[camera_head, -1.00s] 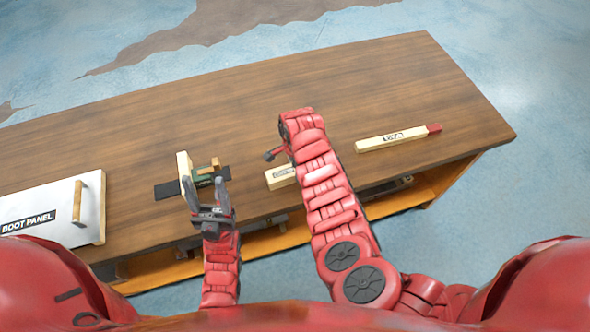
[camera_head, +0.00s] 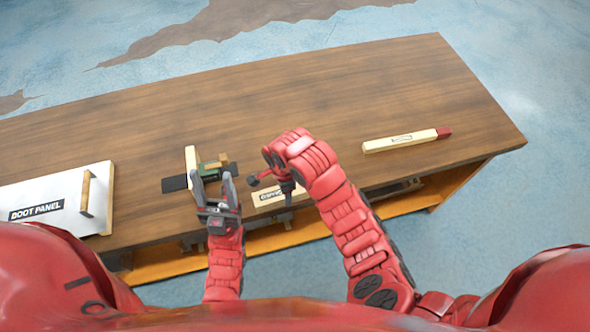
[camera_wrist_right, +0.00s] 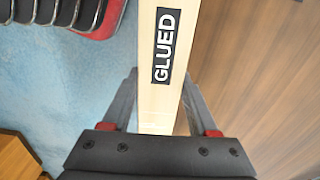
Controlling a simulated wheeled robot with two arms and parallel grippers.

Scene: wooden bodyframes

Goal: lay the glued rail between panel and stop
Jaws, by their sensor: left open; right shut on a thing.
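The glued rail (camera_head: 268,199) is a pale wooden bar with a black label, near the table's front edge; in the right wrist view the rail (camera_wrist_right: 160,95) reads GLUED. My right gripper (camera_head: 288,190) is shut on it, one finger on each side. My left gripper (camera_head: 214,180) is open and empty. I cannot tell which part is the stop. The white boot panel (camera_head: 52,196) lies at the left.
The boot panel carries an upright wooden handle (camera_head: 85,193). A pale bar with a red end (camera_head: 405,140) lies at the right of the wooden table (camera_head: 320,95). The table's back half is clear. An open orange shelf (camera_head: 270,241) runs below the front edge.

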